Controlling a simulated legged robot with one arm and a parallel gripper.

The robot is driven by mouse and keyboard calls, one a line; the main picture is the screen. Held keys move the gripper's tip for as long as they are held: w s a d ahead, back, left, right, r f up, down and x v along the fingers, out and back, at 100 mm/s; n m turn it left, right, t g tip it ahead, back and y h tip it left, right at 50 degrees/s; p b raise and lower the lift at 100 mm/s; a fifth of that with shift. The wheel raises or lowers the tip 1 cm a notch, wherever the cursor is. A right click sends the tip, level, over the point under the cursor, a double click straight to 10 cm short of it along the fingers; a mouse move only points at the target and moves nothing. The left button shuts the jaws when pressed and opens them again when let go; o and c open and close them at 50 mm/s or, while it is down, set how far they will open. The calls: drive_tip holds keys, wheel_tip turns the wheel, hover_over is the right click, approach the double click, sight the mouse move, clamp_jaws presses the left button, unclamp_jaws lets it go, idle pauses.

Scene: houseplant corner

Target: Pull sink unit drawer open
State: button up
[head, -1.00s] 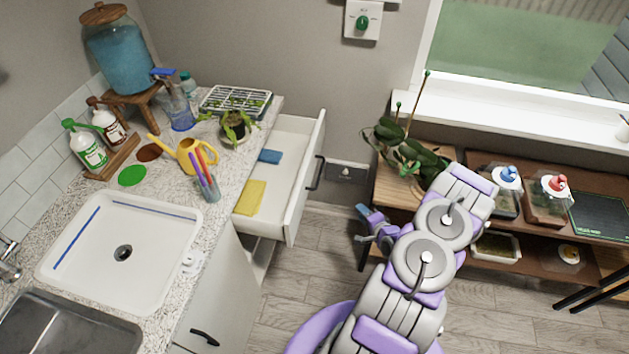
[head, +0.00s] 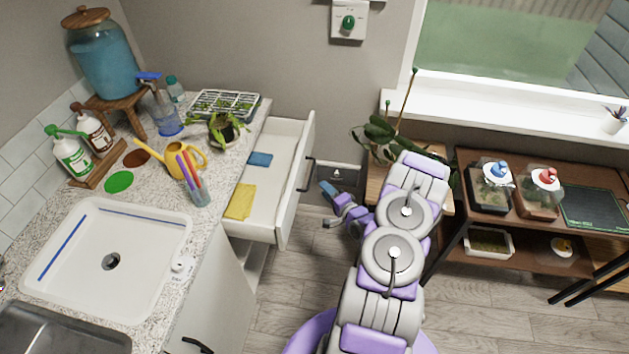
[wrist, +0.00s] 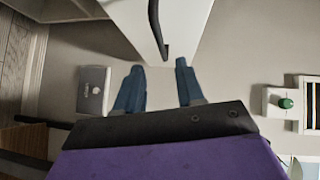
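The sink unit drawer (head: 285,205) stands pulled out from the counter in the head view, with a blue cloth (head: 260,159) and a yellow cloth (head: 240,202) inside. Its dark bar handle (head: 306,174) is on the front face. My gripper (head: 327,204) is to the right of the drawer front, apart from the handle. In the wrist view the two blue fingers (wrist: 158,86) are spread with nothing between them. The handle (wrist: 158,28) and the white drawer front show just beyond the fingertips.
A brown shelf unit (head: 470,232) and a plant stand are at right. Floor (head: 300,290) is clear beside the drawer.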

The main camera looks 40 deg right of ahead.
drive_tip(key=w+f+b, duration=0.1)
drive_tip(key=w, duration=0.7)
drive_tip(key=shift+w+d+f+b, duration=0.15)
drive_tip(key=shift+d+b, duration=0.25)
drive_tip(key=shift+d, duration=0.05)
clamp_jaws()
